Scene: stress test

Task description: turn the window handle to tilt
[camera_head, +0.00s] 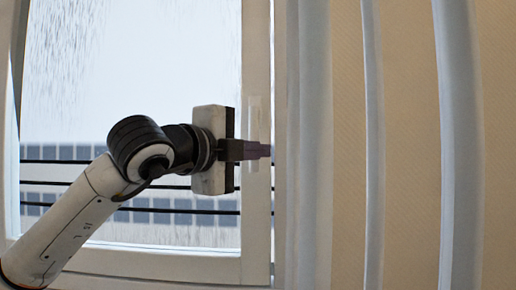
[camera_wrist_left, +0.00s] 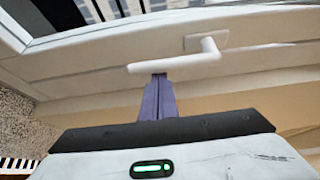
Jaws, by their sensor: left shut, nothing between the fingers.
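The white window handle (camera_wrist_left: 178,63) shows in the wrist view, its lever running along the pale window frame to the left of its base plate (camera_wrist_left: 206,42). My left gripper (camera_head: 262,150) reaches in from the left in the head view, in front of the window's right upright. Its dark purple fingers are shut with nothing between them. In the head view the gripper largely hides the handle. My right gripper is not in view.
The window pane (camera_head: 170,80) fills the left of the head view, with dark horizontal bars (camera_head: 90,184) behind it. White curtain-like vertical folds (camera_head: 313,150) and a beige wall (camera_head: 407,150) stand close to the right of the gripper.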

